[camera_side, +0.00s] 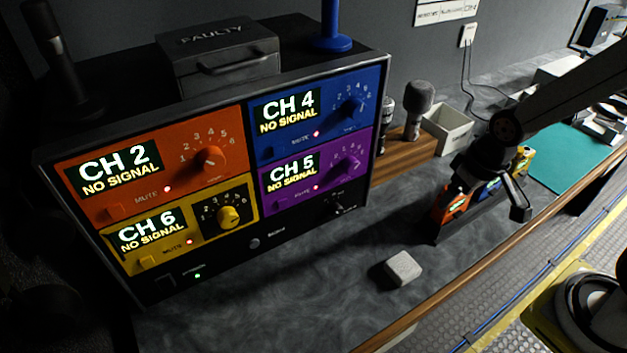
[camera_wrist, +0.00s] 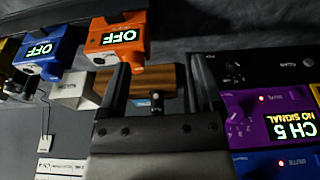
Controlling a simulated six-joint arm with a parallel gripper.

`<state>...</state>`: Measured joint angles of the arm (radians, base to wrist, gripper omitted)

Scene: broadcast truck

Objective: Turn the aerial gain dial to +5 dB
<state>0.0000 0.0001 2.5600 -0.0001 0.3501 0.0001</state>
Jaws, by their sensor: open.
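No dial marked aerial gain or +5 dB can be read in either view. The monitor panel (camera_side: 255,244) carries numbered dials: an orange one (camera_side: 209,158) by CH 2, a blue one (camera_side: 352,108) by CH 4, a purple one (camera_side: 347,163) by CH 5 and a yellow one (camera_side: 229,215) by CH 6. A small dark control (camera_side: 338,207) with unreadable marks sits at the panel's lower right; its strip shows in the wrist view (camera_wrist: 275,62). My gripper (camera_side: 488,195) is open and empty, right of the panel and apart from it. Its fingers show in the wrist view (camera_wrist: 161,75).
Orange (camera_side: 450,210), blue (camera_side: 487,190) and yellow (camera_side: 522,160) boxes stand close by my gripper. The wrist view shows OFF on the orange box (camera_wrist: 117,38) and blue box (camera_wrist: 45,50). A pale block (camera_side: 403,268) lies on the otherwise clear front counter. A microphone (camera_side: 418,105) stands behind.

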